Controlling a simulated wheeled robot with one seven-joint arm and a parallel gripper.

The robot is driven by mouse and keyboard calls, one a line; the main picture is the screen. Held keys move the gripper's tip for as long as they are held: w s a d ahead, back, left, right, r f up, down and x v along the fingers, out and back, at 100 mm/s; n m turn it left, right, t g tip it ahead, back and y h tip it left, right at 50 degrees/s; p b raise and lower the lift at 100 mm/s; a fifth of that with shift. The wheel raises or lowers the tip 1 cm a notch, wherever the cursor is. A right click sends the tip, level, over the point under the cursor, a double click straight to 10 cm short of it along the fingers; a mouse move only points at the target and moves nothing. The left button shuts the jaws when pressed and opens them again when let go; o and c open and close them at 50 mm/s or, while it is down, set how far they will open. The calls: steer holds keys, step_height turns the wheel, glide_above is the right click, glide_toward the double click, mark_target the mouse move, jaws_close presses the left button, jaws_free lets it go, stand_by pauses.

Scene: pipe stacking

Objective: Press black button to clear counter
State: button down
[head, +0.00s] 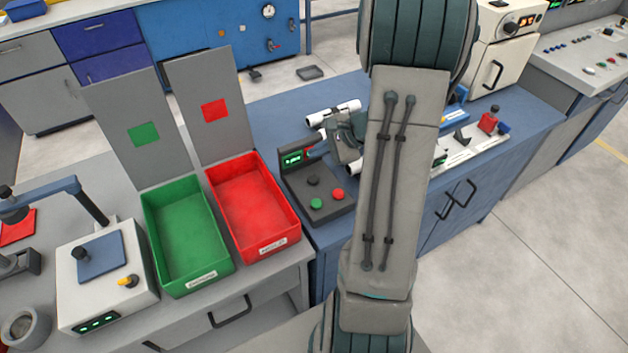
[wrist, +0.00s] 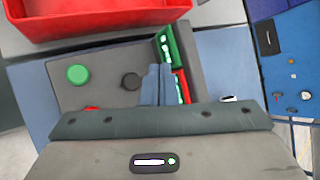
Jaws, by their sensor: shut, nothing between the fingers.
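The dark button box (head: 322,212) stands on the blue counter, right of the red bin. It carries a black button (head: 313,180), a green button (head: 316,203) and a red button (head: 338,194). A lit counter display (head: 292,158) stands at its back. In the wrist view the black button (wrist: 131,81) lies just left of my shut, empty gripper (wrist: 158,70), and the green button (wrist: 78,74) is farther left. The red button (wrist: 91,108) is mostly hidden, and the fingers partly cover the display (wrist: 168,50). Contact with the box cannot be told.
A green bin (head: 185,235) and a red bin (head: 255,207) stand left of the box, both empty. White pipes (head: 333,113) lie behind my gripper. A white device with a blue pad (head: 105,280) stands at the left.

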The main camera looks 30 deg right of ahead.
steer(key=b, duration=0.4)
glide_above(318, 179)
step_height(318, 179, down, 5)
steer(key=shift+f, duration=0.2)
steer(key=shift+f+b, duration=0.4)
steer(key=shift+f, duration=0.15)
steer(key=shift+f, duration=0.15)
stand_by(1.1)
steer(key=shift+f+b, duration=0.3)
steer(key=shift+b, duration=0.3)
steer(key=shift+f+b, duration=0.4)
steer(key=shift+b, duration=0.1)
stand_by(0.4)
steer(key=shift+r+p, duration=0.5)
steer(key=shift+r, duration=0.4)
